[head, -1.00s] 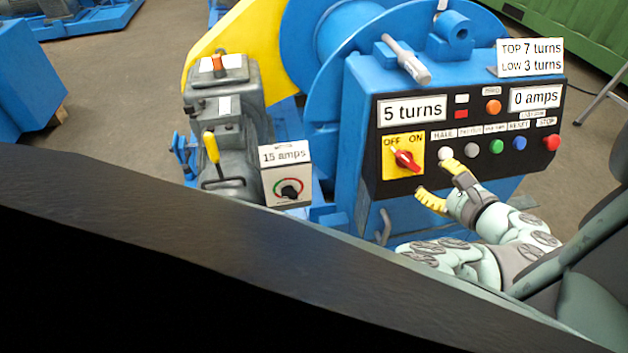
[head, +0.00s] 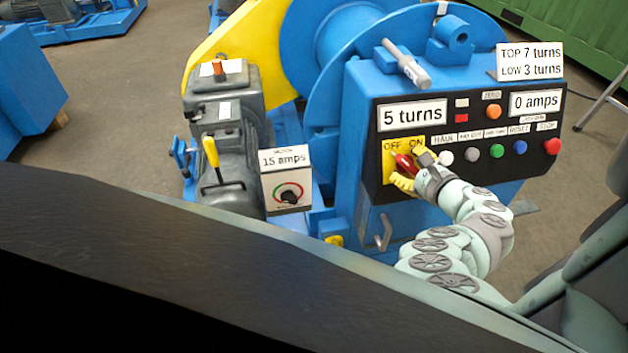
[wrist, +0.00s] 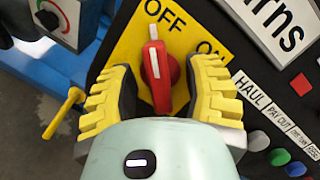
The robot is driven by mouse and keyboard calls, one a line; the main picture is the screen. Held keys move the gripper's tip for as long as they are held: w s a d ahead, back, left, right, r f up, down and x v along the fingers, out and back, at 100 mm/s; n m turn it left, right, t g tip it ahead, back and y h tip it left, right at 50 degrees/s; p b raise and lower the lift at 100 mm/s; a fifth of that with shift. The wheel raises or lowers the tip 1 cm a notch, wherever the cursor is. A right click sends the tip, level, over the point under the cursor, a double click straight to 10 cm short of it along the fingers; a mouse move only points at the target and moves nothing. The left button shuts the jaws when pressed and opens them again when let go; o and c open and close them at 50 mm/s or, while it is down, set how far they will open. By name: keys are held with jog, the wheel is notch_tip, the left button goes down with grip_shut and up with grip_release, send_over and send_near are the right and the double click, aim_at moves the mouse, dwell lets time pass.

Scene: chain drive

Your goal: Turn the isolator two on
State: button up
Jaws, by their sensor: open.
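The isolator is a red rotary knob (head: 403,163) on a yellow plate (wrist: 126,50) marked OFF and ON, on the black panel front. In the wrist view the red knob (wrist: 160,72) points up, its white mark towards OFF. My gripper (head: 409,169) is open in front of the plate. In the wrist view its two yellow-padded fingers (wrist: 163,84) stand on either side of the knob, the right one closer. I cannot tell whether either touches it. The right finger partly covers ON. No isolator number is legible.
A row of buttons, starting with the white HAUL button (head: 445,157), runs right of the plate. The "5 turns" display (head: 412,114) is above it. A "15 amps" box with a dial (head: 287,180) stands to the left. A metal handle (head: 383,230) sticks out below the panel.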

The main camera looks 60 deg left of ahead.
jog(key=shift+o, duration=0.3)
grip_shut()
dwell(0.5)
jog(key=m+t+p, duration=0.1)
jog(key=m+p, duration=0.1)
jog(key=m, duration=0.3)
jog(key=shift+p, duration=0.35)
jog(key=m+t+p, duration=0.1)
jog(key=m, duration=0.1)
jog(key=m+p, duration=0.1)
jog(key=m, duration=0.2)
jog(key=shift+m+t, duration=0.3)
jog(key=shift+t, duration=0.1)
jog(key=m+t+h+p, duration=0.1)
jog(key=m+p, duration=0.2)
jog(key=m, duration=0.2)
jog(key=shift+s, duration=0.1)
jog(key=shift+m+t+h+p, duration=0.4)
jog(key=shift+m+p, duration=0.75)
jog(key=shift+m, duration=1.15)
jog(key=shift+f, duration=0.1)
